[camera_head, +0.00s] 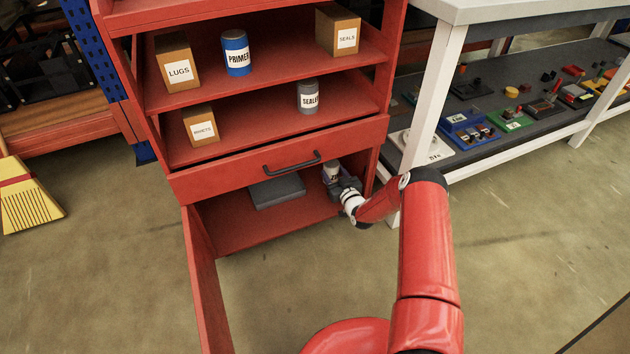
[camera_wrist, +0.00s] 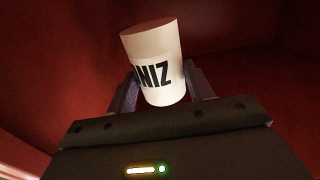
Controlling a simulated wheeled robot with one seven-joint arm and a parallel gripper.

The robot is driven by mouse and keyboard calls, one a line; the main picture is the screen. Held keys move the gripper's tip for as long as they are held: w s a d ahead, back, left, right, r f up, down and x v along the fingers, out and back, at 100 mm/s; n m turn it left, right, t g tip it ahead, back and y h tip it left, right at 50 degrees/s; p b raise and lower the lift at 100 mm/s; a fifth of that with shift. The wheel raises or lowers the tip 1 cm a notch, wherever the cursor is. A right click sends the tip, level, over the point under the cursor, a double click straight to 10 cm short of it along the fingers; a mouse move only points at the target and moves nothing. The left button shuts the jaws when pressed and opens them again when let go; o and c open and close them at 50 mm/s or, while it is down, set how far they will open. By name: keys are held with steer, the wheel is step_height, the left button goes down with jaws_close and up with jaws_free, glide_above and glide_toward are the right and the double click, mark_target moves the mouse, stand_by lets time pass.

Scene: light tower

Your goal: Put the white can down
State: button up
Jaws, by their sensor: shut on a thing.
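The white can (camera_head: 331,171) is inside the bottom compartment of the red cabinet (camera_head: 280,232), near its right side. In the wrist view the can (camera_wrist: 155,45) carries a label with dark letters, partly readable as "NIZ", and looks tilted in the picture. My gripper (camera_head: 340,186) reaches into the compartment from the front right. Its two fingers are shut on the can, one on each side, in the wrist view (camera_wrist: 160,88). The can's lower end is hidden behind the gripper body, so I cannot tell whether it touches the compartment floor.
A dark grey box (camera_head: 277,191) lies left of the can in the same compartment. A drawer with a black handle (camera_head: 291,162) is just above. An open red door (camera_head: 203,285) stands at the left. A white-framed bench (camera_head: 440,90) is at the right.

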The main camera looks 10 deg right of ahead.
steer(key=shift+f+b, duration=0.35)
steer(key=shift+f, duration=2.35)
steer(key=shift+f, duration=0.1)
steer(key=shift+f, duration=0.1)
steer(key=o, duration=1.2)
